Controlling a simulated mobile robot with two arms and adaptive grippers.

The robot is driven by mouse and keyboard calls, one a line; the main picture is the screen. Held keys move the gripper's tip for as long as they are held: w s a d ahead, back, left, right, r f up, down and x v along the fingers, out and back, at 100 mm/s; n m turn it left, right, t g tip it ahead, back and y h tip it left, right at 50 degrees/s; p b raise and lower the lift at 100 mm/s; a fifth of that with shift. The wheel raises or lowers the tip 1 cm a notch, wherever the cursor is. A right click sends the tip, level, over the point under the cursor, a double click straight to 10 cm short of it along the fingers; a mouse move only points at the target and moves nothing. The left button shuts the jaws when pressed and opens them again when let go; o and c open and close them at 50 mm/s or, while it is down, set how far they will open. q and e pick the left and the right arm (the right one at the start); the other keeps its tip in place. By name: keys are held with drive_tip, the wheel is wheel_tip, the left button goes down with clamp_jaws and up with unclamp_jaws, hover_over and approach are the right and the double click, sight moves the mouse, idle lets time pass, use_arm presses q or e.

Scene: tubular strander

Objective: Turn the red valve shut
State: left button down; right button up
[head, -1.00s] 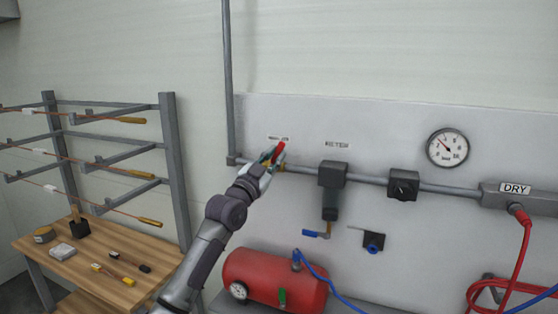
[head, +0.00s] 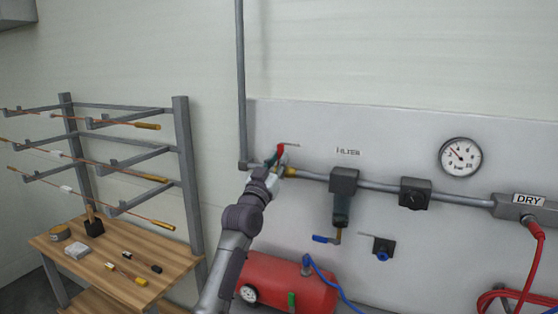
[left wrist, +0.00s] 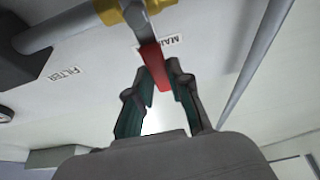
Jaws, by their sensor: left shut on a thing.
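The red valve handle (head: 280,152) is on the grey pipe near its left end, in front of the wall panel. In the left wrist view the red lever (left wrist: 154,66) runs from a grey stem by a brass fitting (left wrist: 112,10) down between the fingers. My left gripper (head: 276,164) is shut on the red handle; its two fingers also show in the left wrist view (left wrist: 160,82), one on each side of the lever's end. The brass fitting also shows in the head view (head: 291,172). My right gripper is not in view.
A filter (head: 342,200) with a blue lever (head: 322,239), a black regulator (head: 415,193) and a gauge (head: 460,156) are to the right. A red tank (head: 280,283) is below. A wooden bench (head: 105,268) and a rack (head: 186,160) stand at left.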

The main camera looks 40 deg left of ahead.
use_arm(q)
drive_tip(key=shift+f, duration=0.1)
drive_tip(key=c, duration=1.1)
unclamp_jaws()
drive_tip(key=shift+o, duration=0.2)
drive_tip(key=v, duration=1.2)
